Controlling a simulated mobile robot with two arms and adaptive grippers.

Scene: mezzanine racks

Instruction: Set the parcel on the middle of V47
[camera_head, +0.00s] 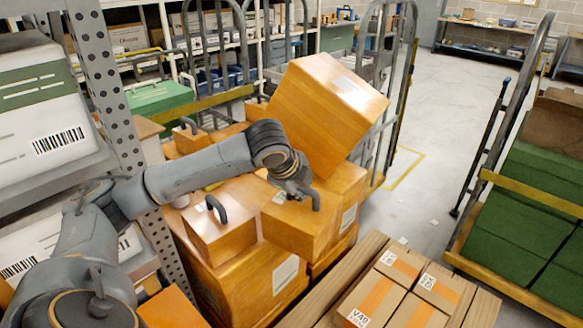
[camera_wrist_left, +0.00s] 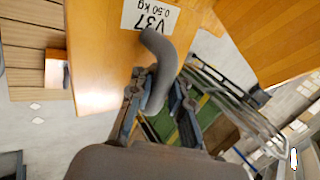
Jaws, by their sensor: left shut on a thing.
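My left gripper (camera_head: 293,187) is shut on the grey handle on top of an orange box (camera_head: 292,224), taken to be the parcel. In the left wrist view the fingers (camera_wrist_left: 155,105) are on both sides of that handle, and the box (camera_wrist_left: 95,45) bears a label reading V37, 0.50 kg. In the head view the held box is in front of other orange boxes; whether it touches them I cannot tell. Brown cartons with orange stripes (camera_head: 398,266) lie at the bottom right; one label looks like V49. I cannot make out a V47 label. My right gripper is not in view.
A large tilted orange box (camera_head: 325,110) rises behind the held one. Another handled orange box (camera_head: 218,232) stands left of it. A perforated rack post (camera_head: 105,85) is at the left.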

